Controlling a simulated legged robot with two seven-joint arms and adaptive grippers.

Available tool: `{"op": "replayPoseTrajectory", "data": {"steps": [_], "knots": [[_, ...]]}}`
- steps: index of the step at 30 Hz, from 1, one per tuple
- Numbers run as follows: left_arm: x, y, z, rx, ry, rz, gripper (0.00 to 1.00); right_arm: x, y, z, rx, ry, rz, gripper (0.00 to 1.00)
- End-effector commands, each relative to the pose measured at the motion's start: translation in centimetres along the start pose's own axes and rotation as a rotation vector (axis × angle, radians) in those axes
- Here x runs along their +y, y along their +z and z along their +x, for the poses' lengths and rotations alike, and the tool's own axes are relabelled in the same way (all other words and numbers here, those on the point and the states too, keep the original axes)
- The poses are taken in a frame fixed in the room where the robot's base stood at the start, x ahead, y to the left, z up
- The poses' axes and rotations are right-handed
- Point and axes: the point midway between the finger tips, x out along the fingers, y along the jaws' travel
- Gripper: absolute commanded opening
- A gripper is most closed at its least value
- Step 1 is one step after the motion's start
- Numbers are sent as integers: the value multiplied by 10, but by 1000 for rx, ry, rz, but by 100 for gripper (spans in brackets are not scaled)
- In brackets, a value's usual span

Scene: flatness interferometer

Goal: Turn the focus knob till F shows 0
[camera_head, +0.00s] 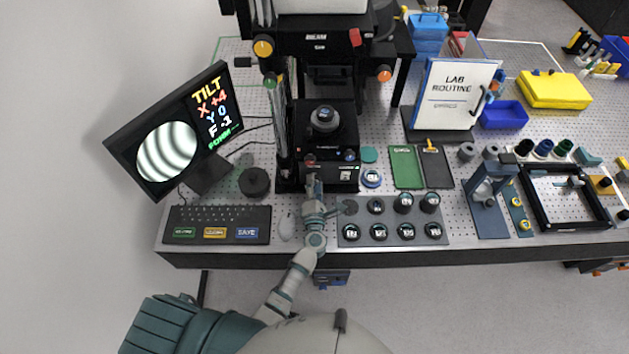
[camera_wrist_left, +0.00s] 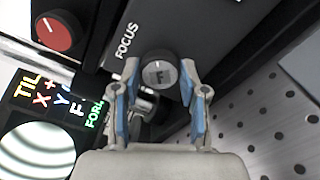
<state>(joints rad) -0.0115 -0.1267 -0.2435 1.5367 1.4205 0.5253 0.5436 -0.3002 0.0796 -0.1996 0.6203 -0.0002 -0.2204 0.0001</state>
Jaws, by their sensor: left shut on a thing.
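In the head view my left gripper (camera_head: 312,182) is at the front of the black interferometer base (camera_head: 328,178) and hides the knob. The tilted monitor (camera_head: 183,135) shows ring-like fringes and the readings X +4, Y 0 and F -1. My right gripper is not in view.
A red-capped knob (camera_wrist_left: 57,32) is near the focus knob. A keyboard (camera_head: 218,224) and a mouse (camera_head: 287,228) lie left of my arm. A grey tray (camera_head: 393,218) with several round pieces lies right of it.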

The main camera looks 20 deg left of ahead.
Motion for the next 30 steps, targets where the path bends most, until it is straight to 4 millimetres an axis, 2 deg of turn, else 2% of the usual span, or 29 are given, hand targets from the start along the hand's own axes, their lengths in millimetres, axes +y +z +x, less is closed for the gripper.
{"op": "replayPoseTrajectory", "data": {"steps": [3,10,28,29,30], "knots": [[3,2,1,-1,2,67,8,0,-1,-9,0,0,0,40],[2,2,1,-1,3,155,8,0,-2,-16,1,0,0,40],[2,1,2,-1,4,188,8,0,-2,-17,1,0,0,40],[2,1,2,-1,4,188,50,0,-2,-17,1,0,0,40],[2,1,1,-1,4,187,60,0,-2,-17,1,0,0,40]]}}
